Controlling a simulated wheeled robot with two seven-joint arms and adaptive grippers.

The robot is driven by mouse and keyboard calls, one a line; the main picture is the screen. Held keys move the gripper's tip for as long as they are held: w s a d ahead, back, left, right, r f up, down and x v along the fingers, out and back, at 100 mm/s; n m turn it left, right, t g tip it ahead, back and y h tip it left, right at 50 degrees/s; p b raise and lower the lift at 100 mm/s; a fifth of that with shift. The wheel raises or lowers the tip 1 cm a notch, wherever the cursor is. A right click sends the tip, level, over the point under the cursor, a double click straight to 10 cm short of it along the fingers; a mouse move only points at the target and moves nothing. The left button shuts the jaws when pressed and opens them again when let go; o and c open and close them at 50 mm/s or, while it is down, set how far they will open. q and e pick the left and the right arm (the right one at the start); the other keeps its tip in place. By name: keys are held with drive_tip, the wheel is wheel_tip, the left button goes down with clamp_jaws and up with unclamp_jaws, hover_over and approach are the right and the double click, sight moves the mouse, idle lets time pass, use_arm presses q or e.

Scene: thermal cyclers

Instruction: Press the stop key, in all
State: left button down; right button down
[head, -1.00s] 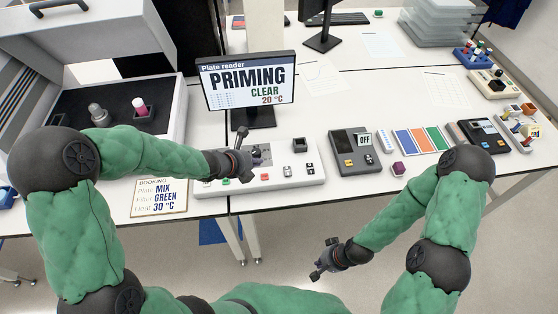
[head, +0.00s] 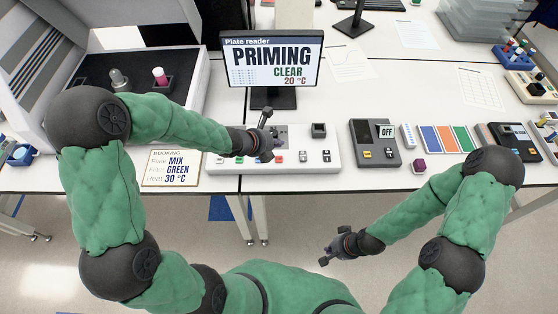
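The white control panel (head: 334,158) lies on the bench below the plate reader screen (head: 271,60), which reads PRIMING, CLEAR, 20 °C. A red key (head: 279,158) sits near the panel's front edge, with black-and-white keys (head: 303,157) to its right. Key labels are too small to read, so I cannot tell which is the stop key. My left gripper (head: 267,136) is over the middle of the panel and hides part of it. I cannot tell whether it touches a key. My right gripper (head: 332,253) hangs in front of the bench, away from the panel. Both grippers' finger openings are unclear.
A booking card (head: 171,168) reading MIX, GREEN, 30 °C lies left of the panel. A dark grey device (head: 374,143) with an OFF display stands to the right, near a purple block (head: 419,166). An open instrument (head: 95,70) stands at the left.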

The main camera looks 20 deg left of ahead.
use_arm(q)
drive_tip(key=b, duration=0.3)
hover_over(277, 159)
wheel_tip(277, 159, down, 5)
drive_tip(key=shift+s+r, duration=0.1)
drive_tip(key=shift+f+b, duration=0.7)
drive_tip(key=shift+b, duration=0.25)
idle(0.4)
drive_tip(key=shift+f+b, duration=0.4)
drive_tip(key=shift+b, duration=0.15)
drive_tip(key=shift+f+b, duration=0.35)
drive_tip(key=shift+b, duration=0.1)
idle(0.6)
drive_tip(key=shift+r, duration=0.1)
drive_tip(key=shift+r+p, duration=0.6)
drive_tip(key=shift+r, duration=0.1)
